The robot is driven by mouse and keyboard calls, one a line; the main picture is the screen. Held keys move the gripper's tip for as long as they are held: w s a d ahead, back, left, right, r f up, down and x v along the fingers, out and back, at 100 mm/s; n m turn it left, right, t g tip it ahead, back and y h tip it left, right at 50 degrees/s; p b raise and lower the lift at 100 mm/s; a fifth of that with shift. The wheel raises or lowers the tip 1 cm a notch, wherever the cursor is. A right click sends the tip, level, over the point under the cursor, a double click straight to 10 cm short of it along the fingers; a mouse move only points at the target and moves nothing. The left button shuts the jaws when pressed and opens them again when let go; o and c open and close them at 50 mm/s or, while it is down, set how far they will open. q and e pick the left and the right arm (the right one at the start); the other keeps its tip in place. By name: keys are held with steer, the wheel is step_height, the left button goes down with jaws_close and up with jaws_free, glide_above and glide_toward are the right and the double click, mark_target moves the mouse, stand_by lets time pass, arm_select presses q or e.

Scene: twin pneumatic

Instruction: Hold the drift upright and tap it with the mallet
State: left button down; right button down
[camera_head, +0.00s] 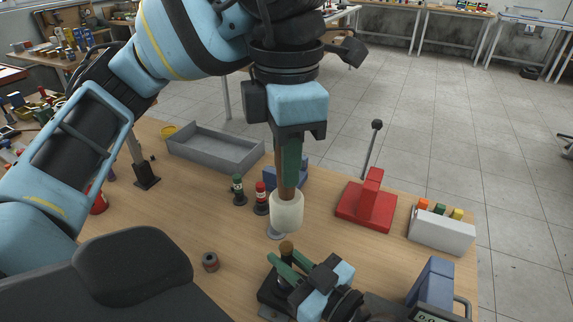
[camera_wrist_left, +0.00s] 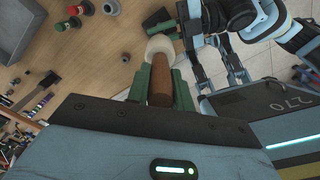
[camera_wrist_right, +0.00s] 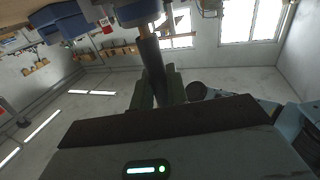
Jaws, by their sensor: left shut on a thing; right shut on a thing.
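The mallet has a white head (camera_head: 287,212) and a brown handle (camera_wrist_left: 162,78). My left gripper (camera_head: 288,168) is shut on the handle, with the head hanging below the fingers. The head hangs above the drift (camera_head: 286,249) in the head view, and a gap shows between them. My right gripper (camera_head: 285,264) is shut on the drift, a rod with a brownish top that looks about upright. In the right wrist view the drift (camera_wrist_right: 151,58) shows as a dark rod between the fingers. Its lower end is hidden in the head view.
A grey tray (camera_head: 200,150), a green-topped bottle (camera_head: 238,190) and a red-topped bottle (camera_head: 261,200) stand behind. A red lever press (camera_head: 367,203) and a white box (camera_head: 440,232) are to the right. A dark ring (camera_head: 210,262) lies left on the wooden bench, with clear surface around it.

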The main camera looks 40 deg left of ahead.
arm_select(q)
steer(key=shift+r, duration=0.5)
arm_select(e)
steer(key=c, duration=1.3)
jaws_free()
steer(key=d, duration=0.7)
steer(key=shift+s+d, duration=0.25)
steer(key=shift+s, duration=0.05)
